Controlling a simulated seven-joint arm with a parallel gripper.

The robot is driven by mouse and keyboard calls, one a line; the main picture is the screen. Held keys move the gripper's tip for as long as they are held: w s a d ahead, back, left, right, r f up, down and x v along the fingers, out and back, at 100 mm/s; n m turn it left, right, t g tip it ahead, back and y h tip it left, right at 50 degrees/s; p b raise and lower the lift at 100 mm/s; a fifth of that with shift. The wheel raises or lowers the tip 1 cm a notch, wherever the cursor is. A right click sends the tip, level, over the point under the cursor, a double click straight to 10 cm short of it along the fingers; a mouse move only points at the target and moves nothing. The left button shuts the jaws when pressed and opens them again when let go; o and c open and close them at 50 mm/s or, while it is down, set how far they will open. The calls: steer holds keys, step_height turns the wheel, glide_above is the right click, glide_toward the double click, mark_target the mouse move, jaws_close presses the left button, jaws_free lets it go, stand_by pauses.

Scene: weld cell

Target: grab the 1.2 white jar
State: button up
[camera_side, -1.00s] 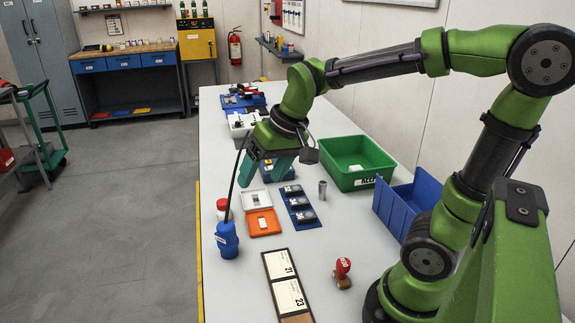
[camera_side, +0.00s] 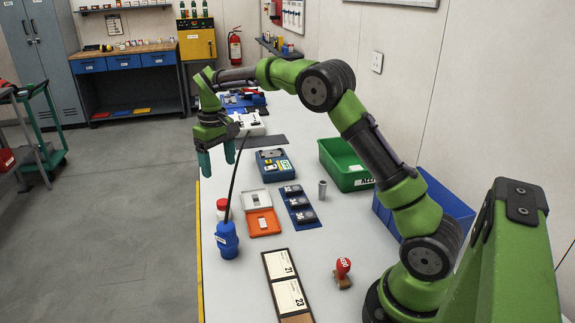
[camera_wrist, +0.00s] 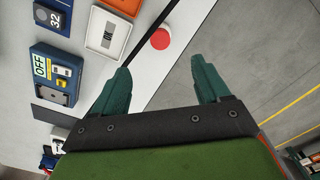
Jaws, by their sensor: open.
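A small white jar with a red lid (camera_side: 223,209) stands upright near the left edge of the table, just behind a blue bottle. Its label is not readable. In the wrist view its round red lid (camera_wrist: 160,39) shows beyond the fingertips, from above. My gripper (camera_side: 217,165) is open and empty, with its teal fingers pointing down, above the table's left edge, behind and above the jar. The two spread fingers also show in the wrist view (camera_wrist: 161,72), apart from the jar.
The blue bottle (camera_side: 227,241) has a long thin black spout rising past the jar toward my gripper. An orange-and-white open case (camera_side: 263,221) lies right of the jar. A blue device (camera_side: 273,163) sits behind it. A green bin (camera_side: 343,166) stands farther right.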

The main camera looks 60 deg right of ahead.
mark_target(223, 202)
step_height(223, 202, down, 14)
steer(key=shift+f, duration=0.25)
stand_by(0.3)
steer(key=shift+c, duration=0.3)
steer(key=shift+w, duration=0.1)
steer(key=c, duration=1.1)
steer(key=shift+r, duration=0.15)
